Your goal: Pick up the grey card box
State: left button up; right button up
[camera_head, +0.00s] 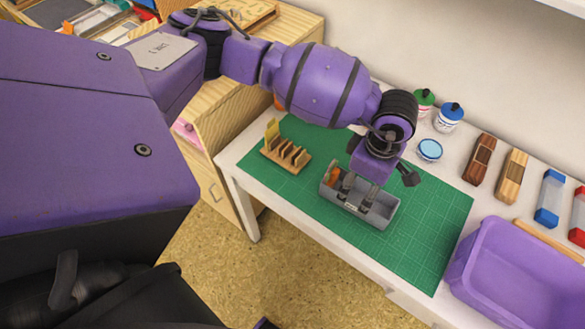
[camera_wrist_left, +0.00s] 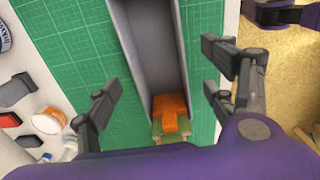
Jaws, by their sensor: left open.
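The grey card box (camera_head: 336,199) is a long open-topped tray lying on the green cutting mat (camera_head: 420,235). An orange item (camera_head: 332,175) is inside its left end; it also shows in the left wrist view (camera_wrist_left: 170,110). My left gripper (camera_head: 360,190) is over the box, its palm hiding part of it. In the left wrist view the box (camera_wrist_left: 143,35) runs between the spread fingers of the left gripper (camera_wrist_left: 160,92), with a gap on each side. The gripper is open and holds nothing. My right gripper is not in view.
A wooden slotted rack (camera_head: 285,155) stands left of the box on the mat. A purple bin (camera_head: 480,270) is at the right. Ink jars (camera_head: 448,117), a blue-lidded pot (camera_head: 429,150) and several blocks line the back. The mat's right part is clear.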

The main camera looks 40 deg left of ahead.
aim_at(359, 194)
pick_arm(q)
notch_tip(359, 194, down, 6)
jog(key=shift+w+r, duration=0.1)
jog(key=shift+r, duration=0.15)
jog(key=shift+c, duration=0.4)
jog(key=c, duration=1.2)
jog(key=shift+r, duration=0.1)
jog(key=shift+c, duration=0.2)
jog(key=shift+r, duration=0.1)
